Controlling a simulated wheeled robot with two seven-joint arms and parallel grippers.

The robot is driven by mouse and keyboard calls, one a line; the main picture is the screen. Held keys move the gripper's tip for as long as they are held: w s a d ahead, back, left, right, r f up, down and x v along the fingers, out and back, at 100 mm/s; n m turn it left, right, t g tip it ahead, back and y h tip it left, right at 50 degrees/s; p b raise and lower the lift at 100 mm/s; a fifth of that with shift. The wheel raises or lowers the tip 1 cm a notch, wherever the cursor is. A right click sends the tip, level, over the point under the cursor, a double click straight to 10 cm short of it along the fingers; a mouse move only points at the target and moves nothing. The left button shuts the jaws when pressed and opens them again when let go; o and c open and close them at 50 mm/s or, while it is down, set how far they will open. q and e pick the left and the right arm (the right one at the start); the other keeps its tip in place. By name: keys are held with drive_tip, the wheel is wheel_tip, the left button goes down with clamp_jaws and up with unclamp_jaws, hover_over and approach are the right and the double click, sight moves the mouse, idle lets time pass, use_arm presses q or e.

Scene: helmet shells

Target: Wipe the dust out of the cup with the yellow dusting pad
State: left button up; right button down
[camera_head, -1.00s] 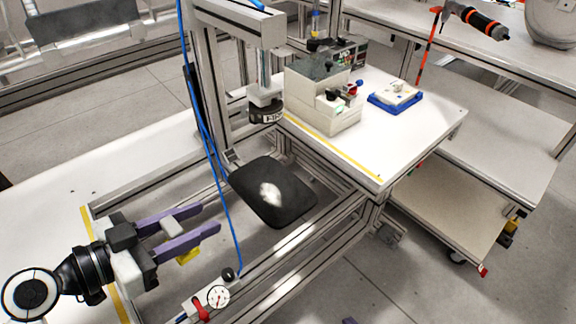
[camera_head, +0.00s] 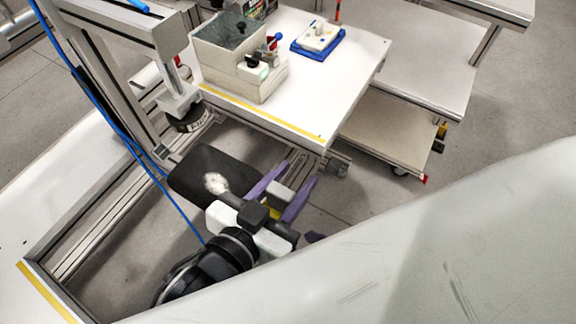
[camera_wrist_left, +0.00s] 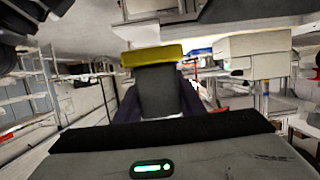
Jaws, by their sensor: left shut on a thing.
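The cup, a black, shallow, rounded shell (camera_head: 203,163), lies in the metal frame at left centre. A pale dust patch (camera_head: 215,183) shows on it. My left gripper (camera_head: 299,172), with purple fingers, is just right of the cup and partly overlaps its right edge in the picture. It is shut on the yellow dusting pad (camera_head: 274,213), mostly hidden by the gripper. In the left wrist view the yellow pad (camera_wrist_left: 152,56) sits across the end of a dark block between the fingers.
A press head (camera_head: 190,118) hangs from a post above the cup's far side. A white table (camera_head: 310,105) behind holds a beige box (camera_head: 240,70) and a blue tray (camera_head: 300,48). A blue hose (camera_head: 100,115) runs down the left. A large pale surface blocks the lower right.

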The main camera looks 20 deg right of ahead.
use_arm(q)
drive_tip(key=shift+s, duration=0.15)
drive_tip(key=w+a, duration=0.3)
drive_tip(key=w, duration=0.1)
drive_tip(key=w+a, duration=0.3)
drive_tip(key=w, duration=0.1)
drive_tip(key=w+a+p, duration=0.1)
drive_tip(key=w+a, duration=0.2)
drive_tip(key=w, duration=0.2)
drive_tip(key=shift+a+f, duration=0.25)
drive_tip(key=shift+f, duration=0.05)
drive_tip(key=shift+f+b, duration=1.35)
drive_tip(key=shift+f, duration=0.95)
drive_tip(key=shift+f+p, duration=0.2)
drive_tip(key=shift+p, duration=0.25)
idle(0.5)
drive_tip(key=shift+s+f, duration=0.1)
drive_tip(key=shift+f, duration=0.3)
idle(1.4)
drive_tip(key=shift+s+d+p, duration=0.15)
drive_tip(key=shift+p, duration=0.25)
